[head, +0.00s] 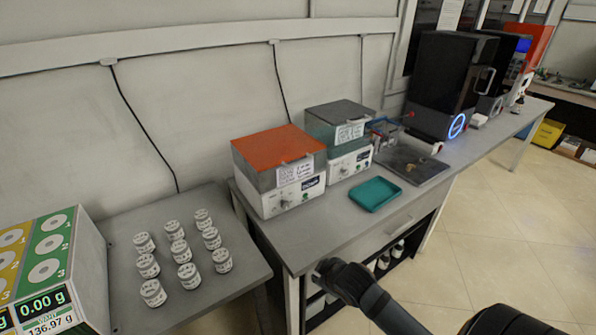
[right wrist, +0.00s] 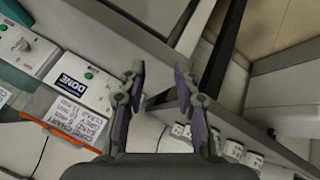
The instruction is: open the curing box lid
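Two boxes with white control bases stand side by side on the grey bench in the head view. One has an orange lid (head: 278,146); the other, a grey-topped green lid (head: 340,113). Both lids look shut and carry paper labels. The orange-lidded box's white front (right wrist: 95,85) shows in the right wrist view, its display reading "DONE". The other display is too small to read. My right gripper (head: 325,272) is near the bench's front edge, in front of and apart from the boxes. Its fingers (right wrist: 160,78) are spread and empty. My left gripper is out of view.
A teal tray (head: 375,194) lies right of the boxes, with a dark plate (head: 432,166) behind it. Several white jars (head: 186,275) stand on the lower left table. Black machines (head: 445,80) stand further back. The bench strip before the orange-lidded box is clear.

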